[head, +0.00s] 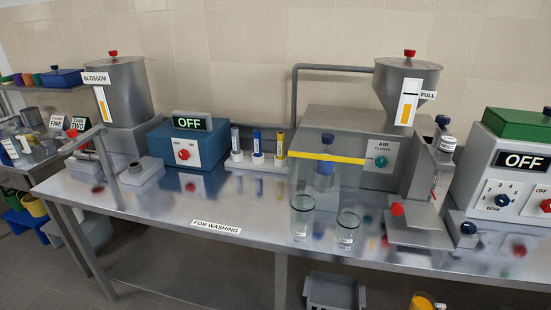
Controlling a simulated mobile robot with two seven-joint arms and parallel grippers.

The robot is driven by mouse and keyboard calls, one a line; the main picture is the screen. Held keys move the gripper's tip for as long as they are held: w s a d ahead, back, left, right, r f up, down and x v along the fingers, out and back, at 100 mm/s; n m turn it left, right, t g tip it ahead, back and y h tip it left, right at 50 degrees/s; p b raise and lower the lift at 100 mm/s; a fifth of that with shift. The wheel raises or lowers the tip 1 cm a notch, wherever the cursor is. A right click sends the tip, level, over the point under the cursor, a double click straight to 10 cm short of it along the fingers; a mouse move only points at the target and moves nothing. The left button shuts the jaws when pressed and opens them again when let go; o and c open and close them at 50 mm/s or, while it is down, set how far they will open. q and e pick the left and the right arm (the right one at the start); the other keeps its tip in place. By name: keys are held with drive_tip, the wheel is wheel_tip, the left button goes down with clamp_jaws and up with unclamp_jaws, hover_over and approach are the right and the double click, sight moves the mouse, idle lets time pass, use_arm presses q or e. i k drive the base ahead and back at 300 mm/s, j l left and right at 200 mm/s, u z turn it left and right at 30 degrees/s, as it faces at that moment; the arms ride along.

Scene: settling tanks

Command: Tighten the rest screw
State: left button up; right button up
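Neither of my grippers is in view. No part here carries a label reading rest screw, so I cannot tell for certain which one it is. A blue round knob (468,227) sits low on a small grey block at the right. A red knob (397,208) sits beside the foot of the grey filling stand (425,185), under the hopper marked FULL (408,82). A dark blue knob (442,121) tops that stand. Whether any of these is loose or tight cannot be seen.
Two clear glasses (302,217) stand near the front edge of the steel table (160,207), by a clear guard with a yellow strip (327,158). Blue (188,148) and green-topped (517,160) boxes read OFF. The table's front middle-left is clear. A grey crate (334,292) is below.

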sight(469, 228)
drive_tip(key=z, duration=1.4)
drive_tip(key=i+l, duration=0.1)
drive_tip(key=l, duration=0.3)
drive_tip(key=i+l, duration=0.1)
drive_tip(key=l, duration=0.3)
drive_tip(key=i+l+z, duration=0.1)
drive_tip(key=l, duration=0.3)
drive_tip(key=i+l, duration=0.15)
drive_tip(key=l, duration=0.25)
